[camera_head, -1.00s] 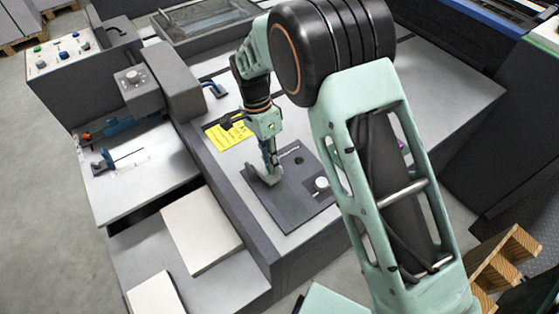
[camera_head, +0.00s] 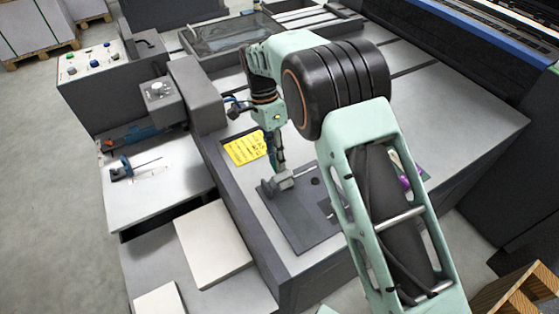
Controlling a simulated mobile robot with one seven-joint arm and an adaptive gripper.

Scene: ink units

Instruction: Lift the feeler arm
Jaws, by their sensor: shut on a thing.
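A dark flat plate (camera_head: 305,233) lies on the light grey machine top. A small grey angled piece, which looks like the feeler arm (camera_head: 279,183), is at the plate's upper left part. My gripper (camera_head: 276,168) points down at it and is shut on it. The fingertips are small and partly merge with the grey piece, so the exact grip is hard to see. Whether the piece is clear of the plate I cannot tell. My own arm covers the right part of the plate.
A yellow label (camera_head: 244,149) lies left of my gripper. A grey housing with a knob (camera_head: 157,91) and a blue fixture with a thin rod (camera_head: 127,167) stand further left. Pale blocks (camera_head: 212,243) lie at the front left. A purple item (camera_head: 404,181) shows through my arm.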

